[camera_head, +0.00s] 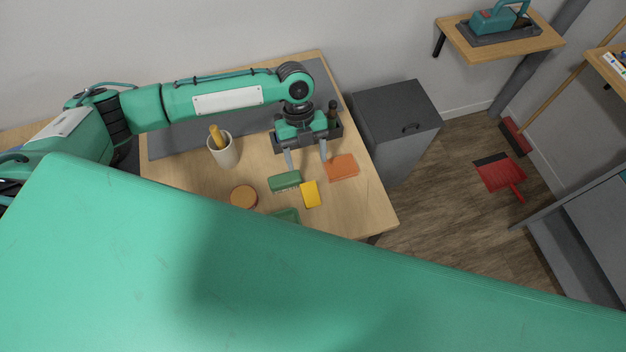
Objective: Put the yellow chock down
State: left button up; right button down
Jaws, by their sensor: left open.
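The yellow chock (310,194) lies on the wooden table near its front edge, beside a green brush-like block (285,181). My left gripper (307,165) points down over the table, behind the chock in the picture. Its two fingers are apart with nothing between them, and the chock is clear of them. My right gripper does not show. A large green part of my own body hides the front of the table.
An orange block (342,167) lies right of the gripper. A cup (223,150) with a yellow handle in it and a round orange-topped tin (244,196) stand to the left. A dark tray (335,128) sits behind the gripper. A grey cabinet (398,125) adjoins the table's right side.

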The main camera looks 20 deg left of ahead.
pick_arm(q)
jog(key=p, duration=0.1)
send_over(310, 190)
jog(key=w, duration=0.2)
jog(key=f, duration=0.5)
jog(key=shift+s+a+f, duration=0.1)
jog(key=shift+s+a, duration=0.1)
jog(key=shift+a, duration=0.15)
jog(key=shift+f, duration=0.25)
jog(key=shift+s+f+p, duration=0.1)
jog(key=shift+f+p, duration=0.15)
jog(key=shift+p, duration=0.05)
jog(key=p+x, duration=0.2)
jog(key=x, duration=0.2)
jog(key=shift+a+f, duration=0.15)
jog(key=shift+f, duration=0.25)
jog(key=c, duration=1.2)
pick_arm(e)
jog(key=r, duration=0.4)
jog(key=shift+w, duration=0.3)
